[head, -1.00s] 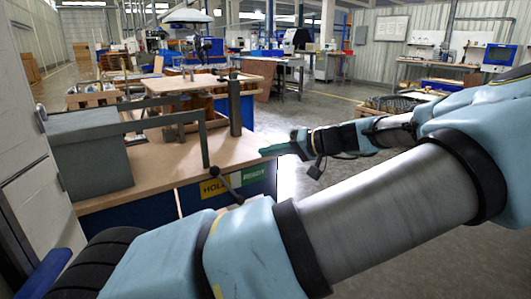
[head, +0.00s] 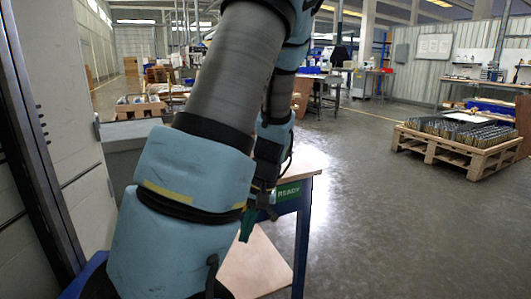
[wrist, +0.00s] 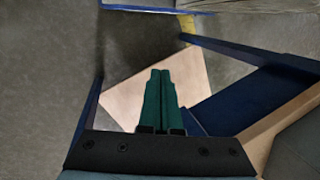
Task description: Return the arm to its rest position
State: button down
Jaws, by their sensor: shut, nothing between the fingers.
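My gripper (head: 247,222) hangs low beside the workbench in the head view, its green fingers pointing down, with my arm folded in front of the camera. In the wrist view my gripper (wrist: 160,73) shows its two green fingers side by side, shut with nothing between them. A bench (head: 306,165) with a green "READY" label stands right behind it. My arm hides most of the bench top and whatever stands on it.
A pale brown board (head: 258,268) lies low by the bench leg; it also shows in the wrist view (wrist: 190,68). A pallet (head: 455,158) of metal parts stands at the right. The grey floor (head: 400,235) between is clear. A light cabinet (head: 60,130) is close on the left.

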jog(key=s+a+r+t+h+p, duration=0.1)
jog(key=s+r+p, duration=0.1)
jog(key=r+p, duration=0.6)
jog(key=s+a+r+t+h+p, duration=0.1)
jog(key=s+r+h+p, duration=0.1)
jog(key=r+p, duration=0.7)
notch_tip(320, 180, up, 7)
jog(key=shift+f+m, duration=0.1)
jog(key=shift+m, duration=0.3)
